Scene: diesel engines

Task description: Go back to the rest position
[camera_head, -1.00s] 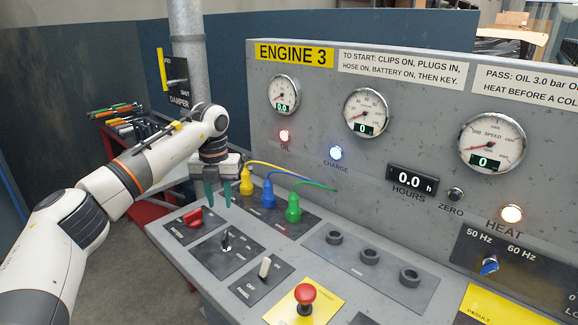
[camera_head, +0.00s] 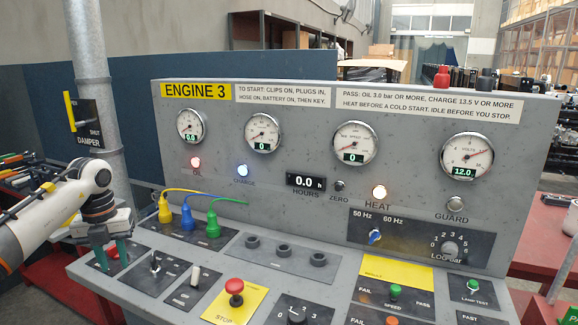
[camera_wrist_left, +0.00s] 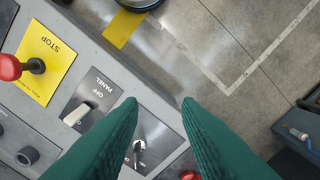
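My left gripper (camera_head: 111,262) is at the left end of the engine console in the head view. Its green fingers are apart and hold nothing. It hangs above the console's left edge, in front of the red battery knob (camera_head: 112,251), which it partly hides. In the left wrist view the gripper (camera_wrist_left: 160,100) points down, with its fingertips apart above the key switch (camera_wrist_left: 138,152) and the console's edge. My right gripper is not in view.
Yellow (camera_head: 165,208), blue (camera_head: 187,217) and green (camera_head: 212,224) plugs stand behind the gripper. The red stop button (camera_head: 234,287) and panel switch (camera_head: 195,275) are to its right.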

